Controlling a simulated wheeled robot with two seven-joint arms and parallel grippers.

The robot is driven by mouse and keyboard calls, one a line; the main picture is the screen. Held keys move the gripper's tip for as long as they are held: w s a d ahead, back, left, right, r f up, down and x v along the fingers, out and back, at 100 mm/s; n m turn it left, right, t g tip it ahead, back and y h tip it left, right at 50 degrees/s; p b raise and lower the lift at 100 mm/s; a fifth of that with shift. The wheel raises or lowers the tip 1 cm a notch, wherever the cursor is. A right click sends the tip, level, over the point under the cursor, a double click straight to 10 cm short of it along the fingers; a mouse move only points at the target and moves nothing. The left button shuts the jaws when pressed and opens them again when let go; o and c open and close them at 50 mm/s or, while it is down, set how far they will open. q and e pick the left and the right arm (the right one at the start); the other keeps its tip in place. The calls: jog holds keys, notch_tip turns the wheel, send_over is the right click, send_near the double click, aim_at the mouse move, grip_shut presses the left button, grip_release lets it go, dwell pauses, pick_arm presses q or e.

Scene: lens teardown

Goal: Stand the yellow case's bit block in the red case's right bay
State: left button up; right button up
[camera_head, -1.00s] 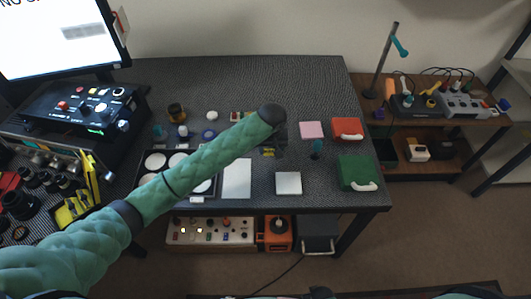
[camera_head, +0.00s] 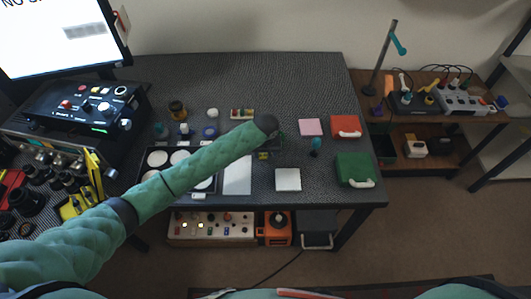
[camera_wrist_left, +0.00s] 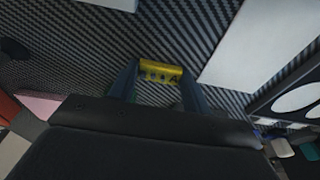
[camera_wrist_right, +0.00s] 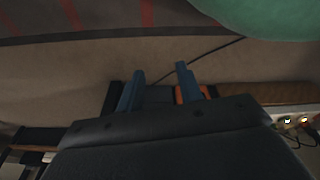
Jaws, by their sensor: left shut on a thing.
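The yellow bit block (camera_wrist_left: 161,71) sits between the fingertips of my left gripper (camera_wrist_left: 156,78), which is shut on it. In the head view a bit of yellow shows below the end of my left arm, over the dark mat, and the gripper (camera_head: 268,150) is partly hidden by the arm. The yellow case (camera_head: 75,208) stands open at the lower left. A red case (camera_head: 8,183) is partly cut off at the left edge; its bays cannot be made out. My right gripper (camera_wrist_right: 160,88) is open and empty, away from the tabletop.
A closed red box (camera_head: 345,126) and a green box (camera_head: 354,170), both with white handles, lie at the table's right. A pink pad (camera_head: 311,127), a white square (camera_head: 288,180) and a white sheet (camera_head: 237,176) lie nearby. Black lens parts (camera_head: 22,198) crowd the left. The table's back is clear.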

pick_arm(q)
jog(key=o, duration=1)
jog(key=shift+c, duration=0.2)
